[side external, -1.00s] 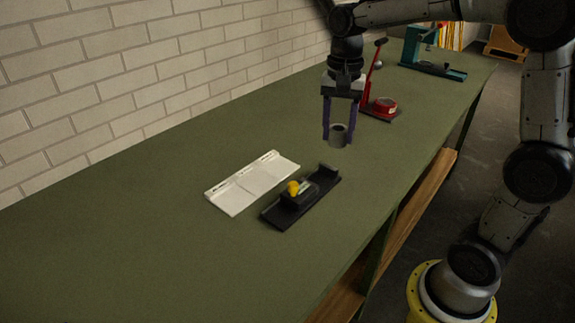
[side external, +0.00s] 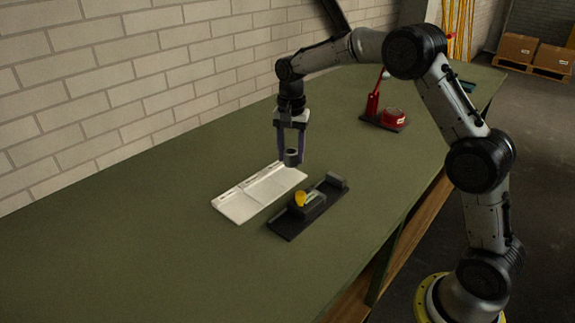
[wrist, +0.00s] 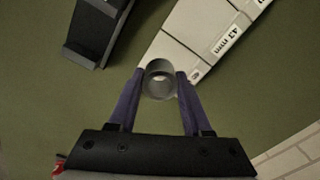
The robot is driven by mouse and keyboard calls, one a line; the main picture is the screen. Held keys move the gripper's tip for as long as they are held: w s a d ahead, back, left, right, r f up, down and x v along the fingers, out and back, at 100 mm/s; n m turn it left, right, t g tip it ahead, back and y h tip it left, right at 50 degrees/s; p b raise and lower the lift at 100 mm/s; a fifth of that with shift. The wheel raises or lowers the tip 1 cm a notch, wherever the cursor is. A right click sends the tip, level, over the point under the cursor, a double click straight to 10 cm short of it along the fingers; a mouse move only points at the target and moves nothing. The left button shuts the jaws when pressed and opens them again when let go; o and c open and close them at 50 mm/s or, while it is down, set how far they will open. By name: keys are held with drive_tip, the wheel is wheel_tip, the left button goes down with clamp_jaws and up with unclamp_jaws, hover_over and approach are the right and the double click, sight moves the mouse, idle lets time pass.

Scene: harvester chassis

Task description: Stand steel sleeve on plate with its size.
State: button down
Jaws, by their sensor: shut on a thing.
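My gripper (side external: 291,158) is shut on a grey steel sleeve (side external: 292,153), a short hollow cylinder held upright between two purple fingers. In the wrist view the sleeve (wrist: 149,84) shows its open bore between the fingertips. The sleeve hangs over or beside the far end of a row of off-white plates (side external: 238,206); a gap below it seems to show, but its height is unclear. Other labels are hidden or too small to read.
A black fixture (side external: 285,224) with a yellow knob (side external: 300,199) lies right of the plates. A red lever tool (side external: 393,118) stands farther back on the green bench. The brick wall runs along the left; the near bench surface is clear.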

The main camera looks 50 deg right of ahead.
sight(288, 176)
drive_tip(key=shift+w+f, duration=0.4)
drive_tip(key=shift+w+d+f, duration=0.1)
drive_tip(key=shift+w+f, duration=0.05)
drive_tip(key=shift+f, duration=0.8)
drive_tip(key=shift+w+f, duration=0.15)
drive_tip(key=shift+f, duration=0.8)
drive_tip(key=shift+f, duration=0.1)
drive_tip(key=c, duration=0.6)
unclamp_jaws()
drive_tip(key=shift+f, duration=0.1)
